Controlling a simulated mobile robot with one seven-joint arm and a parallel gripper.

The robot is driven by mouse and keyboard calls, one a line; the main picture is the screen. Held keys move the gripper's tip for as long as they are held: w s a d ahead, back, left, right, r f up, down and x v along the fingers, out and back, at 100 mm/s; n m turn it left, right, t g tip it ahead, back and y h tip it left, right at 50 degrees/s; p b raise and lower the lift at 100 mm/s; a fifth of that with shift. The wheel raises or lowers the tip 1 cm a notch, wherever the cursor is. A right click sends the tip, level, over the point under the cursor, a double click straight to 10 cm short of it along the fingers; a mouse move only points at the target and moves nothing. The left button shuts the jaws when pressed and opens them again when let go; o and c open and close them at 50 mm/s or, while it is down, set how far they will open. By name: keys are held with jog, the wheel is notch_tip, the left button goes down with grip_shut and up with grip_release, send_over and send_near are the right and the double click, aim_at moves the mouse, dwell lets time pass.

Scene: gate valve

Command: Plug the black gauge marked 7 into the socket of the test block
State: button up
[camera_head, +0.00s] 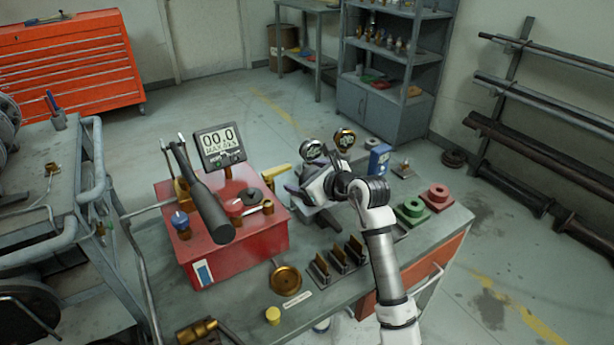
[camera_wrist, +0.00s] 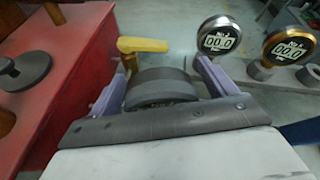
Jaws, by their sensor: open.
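My gripper (camera_head: 309,190) is open above the bench, right of the red block. In the wrist view its two purple fingers (camera_wrist: 160,82) stand on either side of a dark rounded object (camera_wrist: 163,88), which may be the black gauge. Its number is not readable, and my gripper hides it in the head view. A silver-rimmed gauge (camera_wrist: 218,38) and a brass-rimmed gauge (camera_wrist: 289,46) stand upright beyond the right finger. The red block (camera_head: 232,245), probably the test block, carries a display (camera_head: 220,143) reading 00.0. I cannot tell which fitting on it is the socket.
A yellow lever (camera_head: 275,172) lies between my gripper and the red block. A black cylindrical handle (camera_head: 208,211) leans over the block. Black slotted holders (camera_head: 342,256), a brass dish (camera_head: 286,280), a blue device (camera_head: 379,159) and green (camera_head: 411,209) and red (camera_head: 437,195) blocks occupy the bench.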

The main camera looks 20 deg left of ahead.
jog(key=b+v, duration=0.3)
jog(key=v, duration=1)
jog(key=shift+s+d, duration=0.2)
jog(key=shift+d, duration=0.15)
jog(key=shift+r, duration=0.3)
